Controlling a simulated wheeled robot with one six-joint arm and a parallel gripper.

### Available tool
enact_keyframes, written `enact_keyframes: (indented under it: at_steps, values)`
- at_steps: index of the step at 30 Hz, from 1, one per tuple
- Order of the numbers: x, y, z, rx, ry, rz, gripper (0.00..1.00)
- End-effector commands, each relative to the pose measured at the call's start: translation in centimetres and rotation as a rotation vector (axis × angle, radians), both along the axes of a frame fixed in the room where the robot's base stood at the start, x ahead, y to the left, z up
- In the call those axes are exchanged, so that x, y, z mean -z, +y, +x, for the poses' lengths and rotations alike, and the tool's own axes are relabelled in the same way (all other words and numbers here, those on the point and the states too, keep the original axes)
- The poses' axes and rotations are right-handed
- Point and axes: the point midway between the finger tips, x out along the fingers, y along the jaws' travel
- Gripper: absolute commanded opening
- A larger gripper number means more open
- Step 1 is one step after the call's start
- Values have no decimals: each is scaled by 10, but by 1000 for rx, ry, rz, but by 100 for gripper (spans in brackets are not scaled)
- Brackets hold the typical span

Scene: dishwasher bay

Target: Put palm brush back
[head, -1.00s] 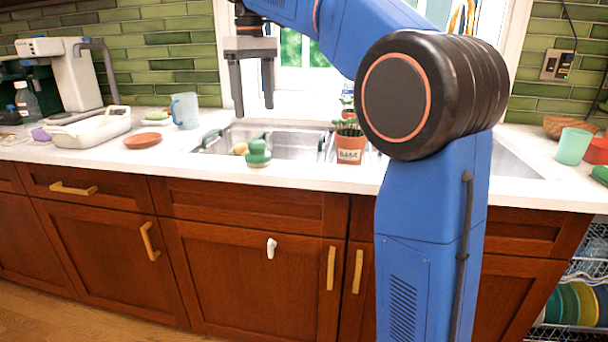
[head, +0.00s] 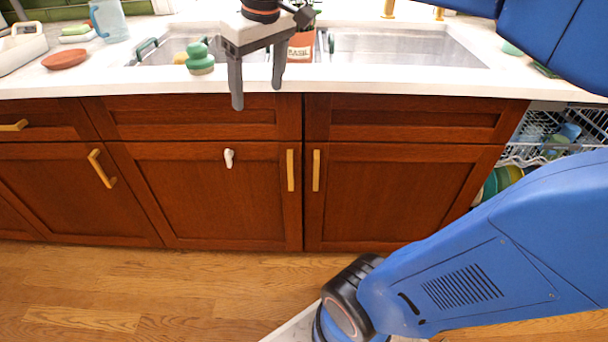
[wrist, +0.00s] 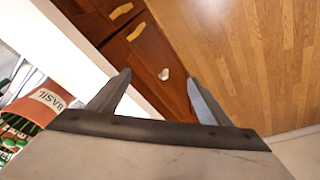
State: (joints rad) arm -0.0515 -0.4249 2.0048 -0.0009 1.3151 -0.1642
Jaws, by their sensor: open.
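The green palm brush (head: 200,58), with a round knob on top, stands on the front rim of the counter at the sink. I do not see it in the wrist view. My gripper (head: 258,97) is open and empty, pointing down in front of the counter edge, to the right of the brush and apart from it. In the wrist view its two fingers (wrist: 158,78) are spread, with the counter edge and cabinet fronts beyond them.
The basil pot (head: 301,47) stands behind my gripper; it also shows in the wrist view (wrist: 40,105). A white hook (head: 229,158) is on the cabinet door. A red-brown dish (head: 66,60) lies at left. An open dish rack (head: 560,130) is at right. The floor is clear.

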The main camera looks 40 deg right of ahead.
Motion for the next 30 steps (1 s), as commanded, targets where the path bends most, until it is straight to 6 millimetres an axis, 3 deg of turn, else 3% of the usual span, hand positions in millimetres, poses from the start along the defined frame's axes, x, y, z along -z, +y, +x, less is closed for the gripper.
enact_keyframes:
  at_steps: [1, 9, 15, 21, 30]
  values:
    - [15, -3, -17, 20, -14, 4, 72]
    - [102, -13, -87, 125, -101, 32, 72]
    - [155, -17, -122, 182, -147, 50, 72]
    - [175, -18, -134, 204, -166, 57, 72]
    - [175, -18, -134, 204, -166, 57, 72]
